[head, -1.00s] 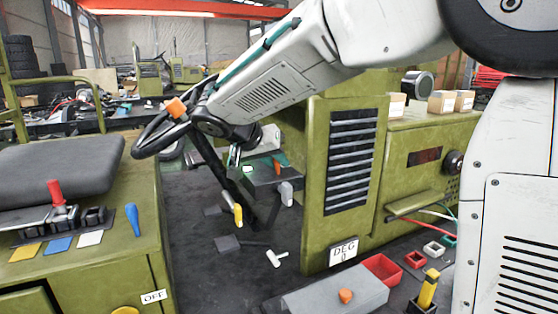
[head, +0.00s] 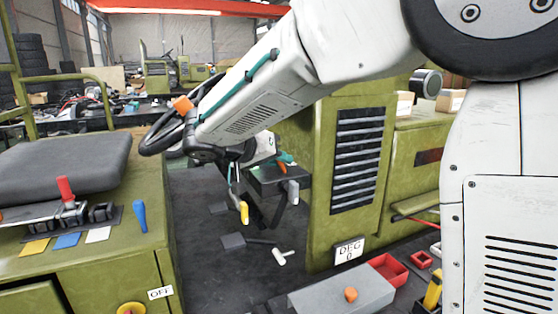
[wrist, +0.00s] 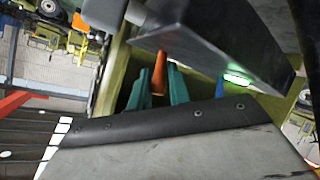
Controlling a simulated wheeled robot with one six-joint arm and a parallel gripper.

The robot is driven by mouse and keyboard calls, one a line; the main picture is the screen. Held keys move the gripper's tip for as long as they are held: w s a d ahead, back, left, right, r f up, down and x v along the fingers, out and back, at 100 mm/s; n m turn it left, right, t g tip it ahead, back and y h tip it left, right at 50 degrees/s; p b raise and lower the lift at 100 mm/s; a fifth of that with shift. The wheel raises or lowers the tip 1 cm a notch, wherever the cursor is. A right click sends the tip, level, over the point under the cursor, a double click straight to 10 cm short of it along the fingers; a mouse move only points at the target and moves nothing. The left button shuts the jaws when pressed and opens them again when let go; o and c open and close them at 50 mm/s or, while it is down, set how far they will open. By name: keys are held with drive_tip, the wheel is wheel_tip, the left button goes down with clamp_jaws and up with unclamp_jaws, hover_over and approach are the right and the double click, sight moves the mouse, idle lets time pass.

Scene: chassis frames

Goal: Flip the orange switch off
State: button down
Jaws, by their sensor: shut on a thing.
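The orange switch (wrist: 159,73) shows in the wrist view as a narrow orange lever beside a dark panel (wrist: 215,35). My gripper (wrist: 158,80) has its two teal fingers on either side of this lever, shut on it. In the head view my gripper (head: 286,158) is at the dark panel (head: 262,174), beyond the seat. A green light (wrist: 238,78) glows at the panel's edge, and a blue lever (wrist: 220,87) stands to the right of the fingers.
A grey lever (head: 293,192), a yellow handle (head: 244,212) and a white handle (head: 283,257) show below the panel. A green louvred cabinet (head: 320,190) stands close to the right. A console (head: 100,270) with coloured levers is at left. Dark floor lies between.

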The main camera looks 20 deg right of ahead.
drive_tip(key=c, duration=1.3)
unclamp_jaws()
drive_tip(key=shift+c, duration=0.2)
